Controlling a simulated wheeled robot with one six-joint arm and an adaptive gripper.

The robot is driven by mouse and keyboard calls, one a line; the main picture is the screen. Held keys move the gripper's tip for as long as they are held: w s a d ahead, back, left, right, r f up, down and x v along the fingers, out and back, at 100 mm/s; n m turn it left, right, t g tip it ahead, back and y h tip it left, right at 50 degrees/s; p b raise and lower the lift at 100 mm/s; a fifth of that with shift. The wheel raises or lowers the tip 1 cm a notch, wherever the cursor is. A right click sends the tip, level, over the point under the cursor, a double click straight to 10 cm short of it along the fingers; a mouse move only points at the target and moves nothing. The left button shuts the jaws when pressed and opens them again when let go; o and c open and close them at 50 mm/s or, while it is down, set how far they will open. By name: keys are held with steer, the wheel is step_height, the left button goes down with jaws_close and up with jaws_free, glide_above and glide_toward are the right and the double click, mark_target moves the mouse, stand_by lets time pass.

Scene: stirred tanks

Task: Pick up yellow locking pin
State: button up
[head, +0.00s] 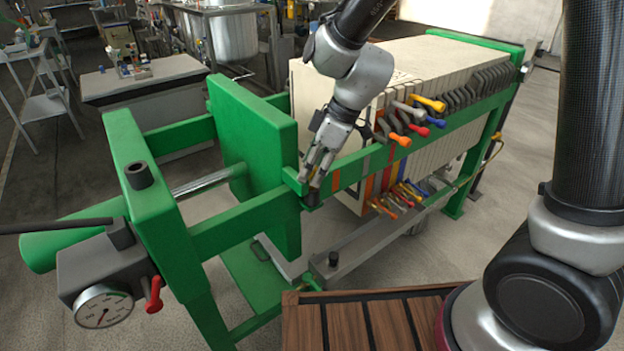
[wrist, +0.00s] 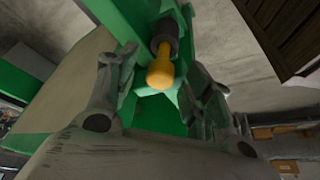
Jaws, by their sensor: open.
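The yellow locking pin (wrist: 160,70) shows in the wrist view, its rounded yellow end facing the camera and its far end at a dark collar (wrist: 164,38) on the green frame. My gripper (wrist: 159,52) is open, with one finger on each side of the pin. I cannot tell whether either finger touches it. In the head view my gripper (head: 318,170) points down at the green side rail of the filter press, beside the green plate (head: 250,120). The fingers mostly hide the pin there.
Pale filter plates (head: 430,65) stand to the right, with several coloured valve handles (head: 400,139) sticking out near my gripper. A pressure gauge (head: 104,306) and red lever (head: 154,294) are at lower left. A wooden slatted surface (head: 365,322) is in front.

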steer(key=c, duration=1.1)
steer(key=shift+r, duration=0.15)
